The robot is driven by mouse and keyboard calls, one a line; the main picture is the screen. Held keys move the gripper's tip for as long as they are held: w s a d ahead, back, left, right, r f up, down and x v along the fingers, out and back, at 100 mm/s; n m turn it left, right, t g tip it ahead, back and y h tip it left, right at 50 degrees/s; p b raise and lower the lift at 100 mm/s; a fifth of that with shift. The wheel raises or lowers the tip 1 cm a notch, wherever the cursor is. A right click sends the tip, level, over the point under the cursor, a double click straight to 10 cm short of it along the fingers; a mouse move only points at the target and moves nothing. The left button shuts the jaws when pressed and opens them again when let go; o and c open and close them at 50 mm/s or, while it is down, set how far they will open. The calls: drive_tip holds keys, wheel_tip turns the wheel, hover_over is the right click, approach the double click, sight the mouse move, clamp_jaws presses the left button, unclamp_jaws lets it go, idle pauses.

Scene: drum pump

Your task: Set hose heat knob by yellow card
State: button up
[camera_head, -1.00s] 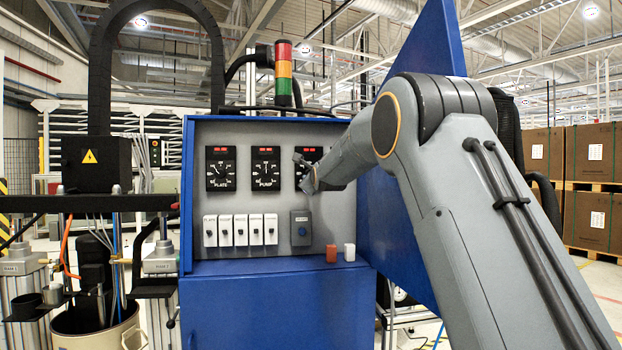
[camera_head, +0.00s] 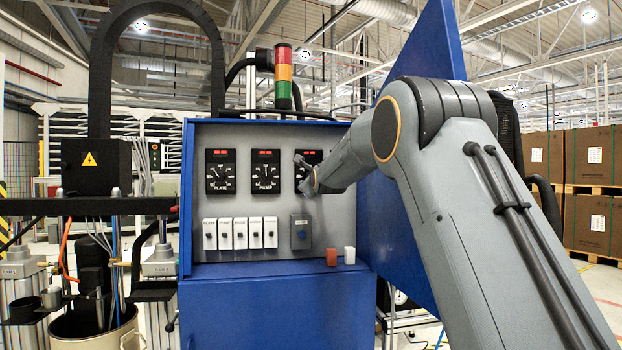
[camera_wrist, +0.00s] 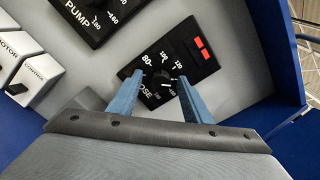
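The hose dial (camera_wrist: 152,98) is a black plate with white numbers, two red display windows and a round black knob (camera_wrist: 163,80) in the wrist view. My gripper (camera_wrist: 160,80) is open, with one blue-grey finger on each side of the knob. I cannot tell whether the fingers touch it. The knob's pointer setting is hard to read. In the head view my gripper (camera_head: 306,178) is at the right-hand dial (camera_head: 313,156), partly covering it. I see no yellow card in these frames.
The pump dial (camera_head: 265,172) and plate dial (camera_head: 220,172) are to the left. A blue door (camera_head: 410,200) stands open at right.

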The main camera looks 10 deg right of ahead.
drive_tip(key=s+b, duration=0.1)
drive_tip(key=s, duration=0.6)
drive_tip(key=shift+s, duration=0.4)
